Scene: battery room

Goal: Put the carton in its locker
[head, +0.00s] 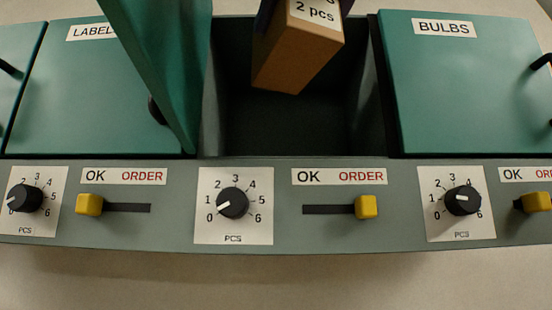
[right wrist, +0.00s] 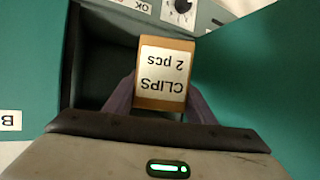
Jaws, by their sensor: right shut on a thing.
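The brown carton (head: 298,55) is tilted in the head view, over the open middle locker (head: 285,145). Its white label reads "CLIPS 2 pcs" in the right wrist view (right wrist: 163,77). My right gripper (head: 305,8) shows only at the top edge of the head view; its fingers (right wrist: 160,102) are shut on the carton's two sides. The locker's green lid (head: 165,65) stands open at its left side. The locker's dark interior looks empty where it shows; the carton hides part of it. My left gripper is not in view.
Closed lids marked "LABEL..." (head: 80,90) and "BULBS" (head: 460,85) flank the open locker. On the front panel, the middle dial (head: 232,203) points near 0. The middle yellow slider (head: 366,207) is at the ORDER end; the left slider (head: 89,205) is at OK.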

